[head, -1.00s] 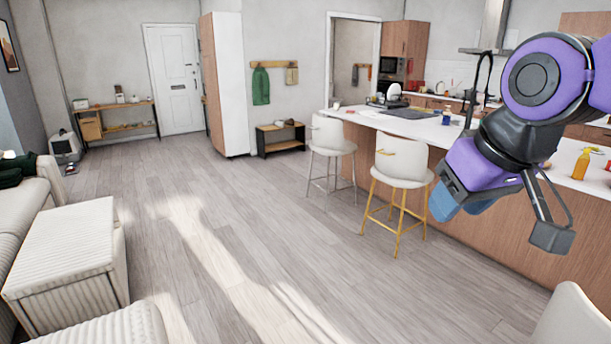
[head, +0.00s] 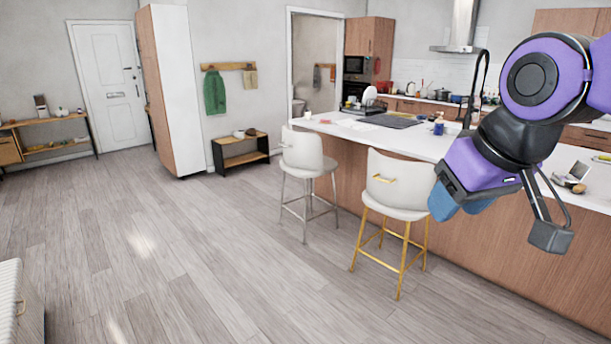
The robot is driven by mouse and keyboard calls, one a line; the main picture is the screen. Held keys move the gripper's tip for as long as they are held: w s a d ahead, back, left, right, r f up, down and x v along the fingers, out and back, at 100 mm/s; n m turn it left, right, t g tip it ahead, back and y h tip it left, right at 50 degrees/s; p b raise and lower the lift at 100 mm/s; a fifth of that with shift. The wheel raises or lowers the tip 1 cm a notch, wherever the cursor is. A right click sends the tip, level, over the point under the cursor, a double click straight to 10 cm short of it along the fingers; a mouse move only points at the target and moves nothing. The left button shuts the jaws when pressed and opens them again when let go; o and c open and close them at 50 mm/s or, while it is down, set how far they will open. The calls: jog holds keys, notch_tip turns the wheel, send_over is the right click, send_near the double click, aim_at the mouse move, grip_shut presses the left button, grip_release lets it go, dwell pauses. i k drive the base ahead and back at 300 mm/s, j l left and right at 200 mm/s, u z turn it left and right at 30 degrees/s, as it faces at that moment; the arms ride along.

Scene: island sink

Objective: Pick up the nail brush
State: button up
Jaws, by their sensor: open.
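I cannot make out a nail brush in the head view; the small items on the kitchen island (head: 420,144) are too far off to tell apart. My gripper (head: 462,204) hangs at the right of the view, in front of the island's wooden side. Its blue fingers are partly hidden by the purple wrist, and it looks empty. My arm hides part of the worktop, including the area around the dark tap.
A white stool with silver legs (head: 304,160) and one with gold legs (head: 390,188) stand along the island. A low bench (head: 240,152) stands by the far wall. The wooden floor (head: 200,260) at left and centre is clear.

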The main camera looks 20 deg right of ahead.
aim_at(579, 188)
jog(key=i+l+z, duration=0.2)
jog(key=i+z, duration=1.05)
jog(key=i+j+z, duration=0.15)
jog(key=z, duration=0.25)
jog(key=i+l+z, duration=0.2)
jog(key=i+z, duration=0.2)
jog(key=i, duration=0.2)
jog(key=i+z, duration=0.4)
jog(key=i, duration=0.25)
jog(key=i+j+z, duration=0.2)
jog(key=i+z, duration=0.2)
jog(key=i, duration=0.2)
jog(key=i+l+u, duration=0.15)
jog(key=i, duration=0.25)
